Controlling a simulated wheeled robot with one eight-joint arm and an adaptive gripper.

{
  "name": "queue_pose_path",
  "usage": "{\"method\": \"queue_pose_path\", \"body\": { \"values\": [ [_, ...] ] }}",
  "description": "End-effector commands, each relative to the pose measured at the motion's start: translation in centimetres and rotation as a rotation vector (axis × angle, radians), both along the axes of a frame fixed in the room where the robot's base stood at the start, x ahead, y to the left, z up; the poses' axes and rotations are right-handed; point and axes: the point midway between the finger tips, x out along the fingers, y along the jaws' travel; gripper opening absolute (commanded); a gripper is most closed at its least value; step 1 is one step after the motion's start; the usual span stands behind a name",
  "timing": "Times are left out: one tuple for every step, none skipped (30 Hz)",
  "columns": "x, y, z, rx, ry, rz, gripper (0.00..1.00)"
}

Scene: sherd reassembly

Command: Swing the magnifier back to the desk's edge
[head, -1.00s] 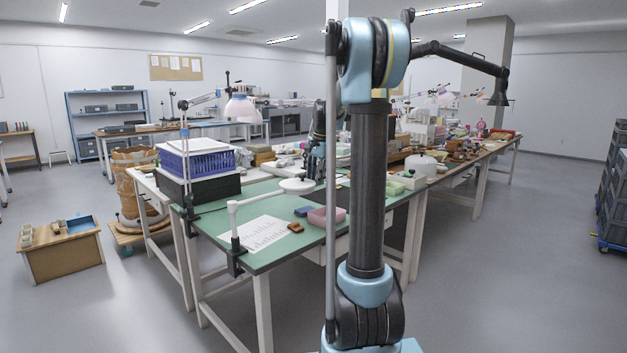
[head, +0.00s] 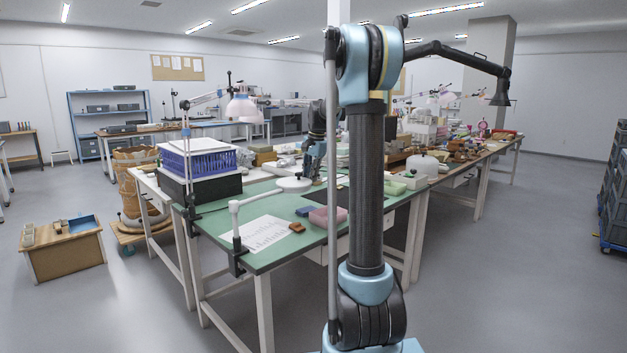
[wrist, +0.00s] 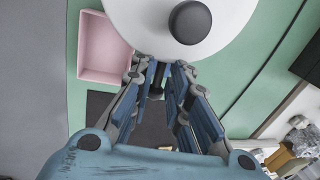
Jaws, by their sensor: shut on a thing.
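The magnifier is a white round head on a white jointed arm (head: 262,196), clamped to the near left edge of the green desk (head: 210,222). Its head (head: 294,184) hangs over the desk. In the wrist view the white head (wrist: 230,38) with a black knob (wrist: 190,22) fills the top. My gripper (wrist: 160,68) is shut at the head's rim, on a small dark part of the magnifier. In the head view my gripper (head: 307,172) is at the far right side of the head, partly behind my arm.
A pink tray (head: 324,222), a blue block (head: 304,211), a brown piece (head: 296,227) and a printed sheet (head: 262,234) lie on the desk near the magnifier. A purple crate (head: 197,162) stands at the desk's left. A dark mat (wrist: 105,105) lies below my gripper.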

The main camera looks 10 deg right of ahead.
Motion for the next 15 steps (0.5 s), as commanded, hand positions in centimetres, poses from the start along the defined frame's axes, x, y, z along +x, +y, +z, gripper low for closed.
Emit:
{"method": "queue_pose_path", "body": {
  "values": [
    [1.0, 0.7, 0.0, -0.001, -0.001, 0.027, 0.00],
    [1.5, 1.1, 0.0, -0.001, -0.001, 0.047, 0.00],
    [2.1, 1.8, 0.0, -0.001, -0.001, 0.072, 0.00],
    [2.7, 2.3, 0.0, -0.001, -0.001, 0.094, 0.00],
    [3.2, 2.9, 0.0, -0.001, -0.001, 0.115, 0.00],
    [4.0, 3.7, 0.0, -0.001, -0.001, 0.146, 0.00],
    [4.5, 4.3, 0.0, -0.001, -0.001, 0.169, 0.00],
    [5.1, 5.0, 0.0, -0.002, -0.002, 0.192, 0.00],
    [5.8, 5.9, 0.0, -0.002, -0.002, 0.224, 0.00],
    [6.3, 6.6, 0.0, -0.002, -0.003, 0.249, 0.00],
    [6.8, 7.3, 0.0, -0.002, -0.002, 0.273, 0.00],
    [7.5, 8.3, 0.0, -0.002, -0.003, 0.306, 0.00],
    [8.0, 9.1, 0.0, -0.002, -0.003, 0.332, 0.00],
    [8.4, 9.9, 0.0, -0.002, -0.003, 0.358, 0.00],
    [9.0, 10.9, 0.0, -0.002, -0.003, 0.392, 0.00]
  ]
}}
